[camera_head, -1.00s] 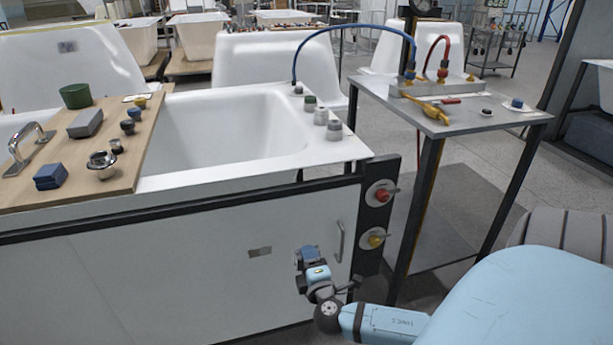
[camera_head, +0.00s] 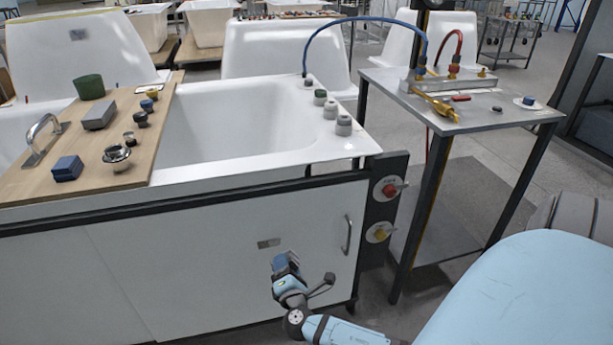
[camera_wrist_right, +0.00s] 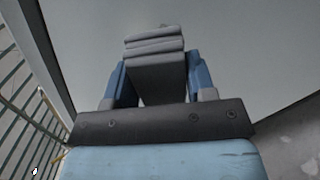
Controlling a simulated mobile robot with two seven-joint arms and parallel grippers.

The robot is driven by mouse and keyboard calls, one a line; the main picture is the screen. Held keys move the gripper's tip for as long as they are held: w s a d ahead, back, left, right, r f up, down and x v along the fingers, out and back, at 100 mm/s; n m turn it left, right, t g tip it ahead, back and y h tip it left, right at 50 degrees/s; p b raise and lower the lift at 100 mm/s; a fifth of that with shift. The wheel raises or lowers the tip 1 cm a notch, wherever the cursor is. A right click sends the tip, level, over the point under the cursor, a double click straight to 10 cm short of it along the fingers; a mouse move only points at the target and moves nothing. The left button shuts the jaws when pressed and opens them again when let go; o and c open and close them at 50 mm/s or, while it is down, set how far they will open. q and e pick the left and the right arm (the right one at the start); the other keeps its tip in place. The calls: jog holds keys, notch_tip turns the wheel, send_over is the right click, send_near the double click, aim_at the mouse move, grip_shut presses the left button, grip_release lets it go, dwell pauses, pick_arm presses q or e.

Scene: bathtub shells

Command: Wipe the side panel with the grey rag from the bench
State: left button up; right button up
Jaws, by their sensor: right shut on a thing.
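My right gripper (camera_head: 284,264) is in front of the panel, just below the label plate. In the right wrist view, the gripper (camera_wrist_right: 153,85) is shut on the folded grey rag (camera_wrist_right: 153,48), whose layers stick out past the blue fingers. The panel (camera_wrist_right: 245,50) fills the background there. I cannot tell whether the rag touches the panel. My left gripper is not in view.
A wooden board (camera_head: 90,150) across the tub (camera_head: 230,130) holds several small items. A red knob (camera_head: 390,190) and a yellow knob (camera_head: 380,234) sit on the dark post right of the panel. A metal table (camera_head: 470,110) with hoses stands at right.

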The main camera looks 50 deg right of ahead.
aim_at(257, 246)
jog(key=w+a+f+n, duration=0.1)
jog(key=w+a+n, duration=0.2)
jog(key=a, duration=0.3)
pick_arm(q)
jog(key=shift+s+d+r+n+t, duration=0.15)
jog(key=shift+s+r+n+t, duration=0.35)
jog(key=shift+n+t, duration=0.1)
pick_arm(e)
jog(key=shift+n, duration=0.3)
jog(key=shift+f+x, duration=0.15)
jog(key=shift+x, duration=1.4)
jog(key=shift+f+x, duration=0.1)
jog(key=shift+x, duration=1.45)
jog(key=shift+a, duration=0.1)
pick_arm(q)
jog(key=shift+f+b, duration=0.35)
jog(key=shift+b, duration=0.05)
pick_arm(e)
jog(key=shift+x, duration=1.05)
